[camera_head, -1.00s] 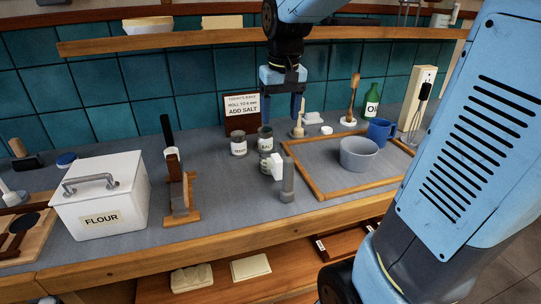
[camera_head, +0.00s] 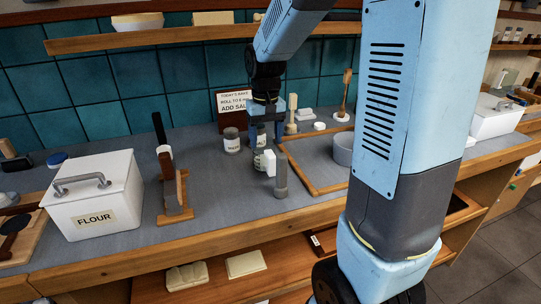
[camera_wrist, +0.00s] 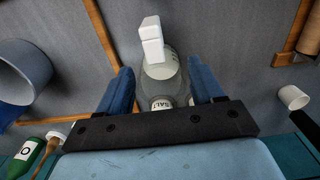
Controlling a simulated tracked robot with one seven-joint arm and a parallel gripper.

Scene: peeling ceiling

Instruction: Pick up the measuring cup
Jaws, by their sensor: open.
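The measuring cup seems to be a clear, see-through vessel with a blocky white handle (camera_head: 267,161). It stands on the grey counter in front of the salt jar. In the wrist view the measuring cup (camera_wrist: 158,60) lies between my blue fingers, its white handle pointing up in the picture. My gripper (camera_head: 265,136) is open and points down over the cup and jar; it also shows in the wrist view (camera_wrist: 160,74). No grip on the cup shows. The cup's clear body is hard to make out in the head view.
The salt jar (camera_wrist: 161,103) is close behind the cup. A flour box (camera_head: 97,195) stands further left.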

